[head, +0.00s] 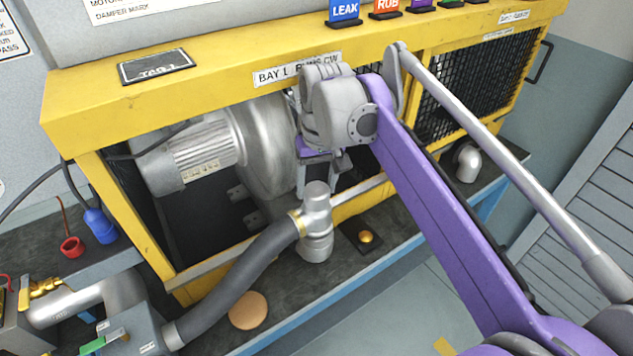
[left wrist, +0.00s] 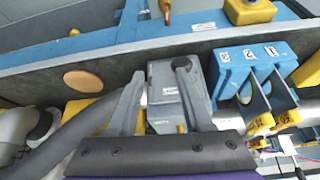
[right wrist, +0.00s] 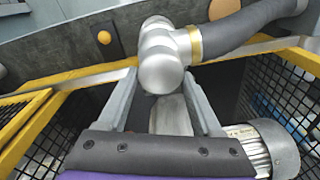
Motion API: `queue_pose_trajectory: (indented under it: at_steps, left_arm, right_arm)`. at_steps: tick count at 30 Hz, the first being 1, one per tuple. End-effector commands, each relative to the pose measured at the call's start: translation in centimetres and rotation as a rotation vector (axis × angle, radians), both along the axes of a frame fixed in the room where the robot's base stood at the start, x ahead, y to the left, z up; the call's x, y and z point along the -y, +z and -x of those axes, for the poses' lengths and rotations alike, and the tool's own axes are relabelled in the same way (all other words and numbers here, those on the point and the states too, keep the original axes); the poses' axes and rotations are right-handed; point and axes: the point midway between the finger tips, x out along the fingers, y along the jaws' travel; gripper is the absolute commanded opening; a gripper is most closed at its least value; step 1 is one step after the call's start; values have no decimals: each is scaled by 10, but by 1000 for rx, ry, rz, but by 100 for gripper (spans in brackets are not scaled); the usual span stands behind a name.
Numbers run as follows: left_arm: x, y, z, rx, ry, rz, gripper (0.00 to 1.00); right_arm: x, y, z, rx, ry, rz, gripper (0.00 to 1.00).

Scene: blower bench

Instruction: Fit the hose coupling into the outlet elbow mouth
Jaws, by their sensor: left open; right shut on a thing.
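A grey hose (head: 238,280) ends in a silver coupling (head: 317,200) with a brass band. The coupling also shows in the right wrist view (right wrist: 162,62), between my fingertips. My right gripper (head: 318,172) is shut on it from above, in front of the blower. A silver cylinder (head: 315,248) is directly below the coupling; I cannot tell whether they are joined. A silver elbow (head: 467,160) stands apart at the bench's right end; which part is the outlet elbow is unclear. My left gripper (left wrist: 160,75) is open and empty above a grey box (left wrist: 165,108); it is outside the head view.
The blower (head: 235,150) sits inside a yellow frame (head: 220,75). A brown disc (head: 248,310) and a gold knob (head: 366,237) are on the dark bench. Red (head: 72,247) and blue (head: 100,225) fittings stand at left. Blue numbered holders (left wrist: 250,70) are right of my left gripper.

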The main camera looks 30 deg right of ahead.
Motion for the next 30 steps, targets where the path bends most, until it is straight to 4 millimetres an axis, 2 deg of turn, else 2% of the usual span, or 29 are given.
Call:
queue_pose_trajectory:
  at_steps: [11, 30]
  left_arm:
    - [0, -5, 1, -2, 0, 0, 50]
    - [0, -2, 1, -1, 0, 0, 50]
  right_arm:
    - [0, -9, 0, 0, 0, 0, 0]
    - [0, -8, 0, 0, 2, 7, 0]
